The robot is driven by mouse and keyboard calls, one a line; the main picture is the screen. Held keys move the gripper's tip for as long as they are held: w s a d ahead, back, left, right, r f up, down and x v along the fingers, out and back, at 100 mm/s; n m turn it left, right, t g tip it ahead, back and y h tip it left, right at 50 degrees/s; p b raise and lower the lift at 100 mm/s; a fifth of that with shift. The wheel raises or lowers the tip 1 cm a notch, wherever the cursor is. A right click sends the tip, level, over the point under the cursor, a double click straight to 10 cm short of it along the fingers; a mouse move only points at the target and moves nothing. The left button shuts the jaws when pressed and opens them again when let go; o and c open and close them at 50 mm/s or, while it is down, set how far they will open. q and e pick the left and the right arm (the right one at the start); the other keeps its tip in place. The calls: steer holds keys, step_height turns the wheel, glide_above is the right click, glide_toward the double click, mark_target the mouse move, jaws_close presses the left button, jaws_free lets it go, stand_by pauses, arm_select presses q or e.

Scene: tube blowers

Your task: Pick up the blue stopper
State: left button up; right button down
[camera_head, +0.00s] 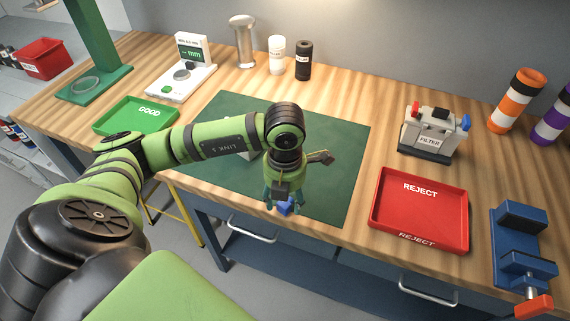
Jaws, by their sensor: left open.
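A small blue stopper (287,209) sits at the front part of the dark green mat (338,140), close to the bench's front edge. My left gripper (282,204) points down over it, open, with its fingers on either side of the stopper. The fingers and wrist hide part of the stopper, and I cannot tell whether they touch it. My right gripper is not in view.
A red REJECT tray (418,212) is to the right, with a filter unit (431,131) behind it and a blue vise (520,245) beyond. A green GOOD tray (136,116) is at left. A pale object (240,153) on the mat is partly hidden by my arm.

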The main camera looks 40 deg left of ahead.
arm_select(q)
steer(key=shift+f, duration=0.8)
steer(key=c, duration=1)
steer(key=shift+w+r, duration=0.1)
steer(key=shift+r, duration=0.05)
